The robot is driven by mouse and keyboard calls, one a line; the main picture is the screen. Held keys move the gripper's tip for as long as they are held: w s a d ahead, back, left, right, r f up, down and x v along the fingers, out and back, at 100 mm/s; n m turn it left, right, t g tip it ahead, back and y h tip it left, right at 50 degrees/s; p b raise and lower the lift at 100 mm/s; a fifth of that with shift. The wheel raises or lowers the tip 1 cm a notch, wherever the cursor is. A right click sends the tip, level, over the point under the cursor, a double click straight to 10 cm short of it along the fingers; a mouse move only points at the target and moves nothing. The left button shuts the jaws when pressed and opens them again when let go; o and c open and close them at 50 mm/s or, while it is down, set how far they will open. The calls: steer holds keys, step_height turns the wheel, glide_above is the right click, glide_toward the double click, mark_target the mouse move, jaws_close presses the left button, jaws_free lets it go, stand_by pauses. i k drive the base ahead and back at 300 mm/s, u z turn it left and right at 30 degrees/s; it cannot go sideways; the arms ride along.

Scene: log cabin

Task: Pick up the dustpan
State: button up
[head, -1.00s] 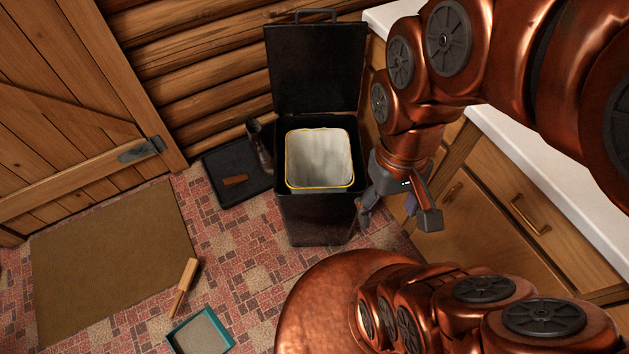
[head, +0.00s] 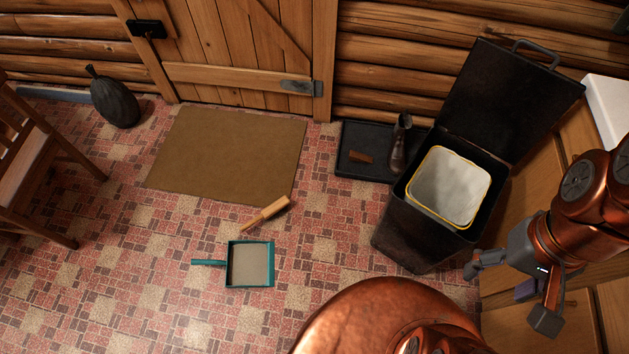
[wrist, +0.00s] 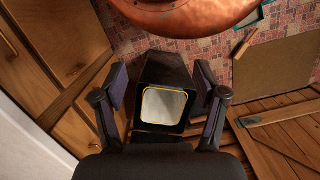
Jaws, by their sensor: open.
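The dustpan (head: 249,264) lies flat on the tiled floor in the head view, left of my base. It has a teal rim, a grey pan and a teal handle pointing left. In the wrist view a small part of its teal edge (wrist: 264,3) shows at the top right. My gripper (head: 509,293) is at the right of the head view, well apart from the dustpan and beside the black bin. Its two fingers are spread wide and empty, and they also show in the wrist view (wrist: 163,92).
A wooden-handled brush (head: 266,213) lies just above the dustpan. An open black bin (head: 415,230) with a white liner stands right of them, next to a boot tray (head: 365,169). Cabinets are at the right, a chair (head: 38,165) at the left.

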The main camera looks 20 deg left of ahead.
mark_target(249, 263)
steer(key=u, duration=1.45)
steer(key=i, duration=0.45)
steer(key=u, duration=3.15)
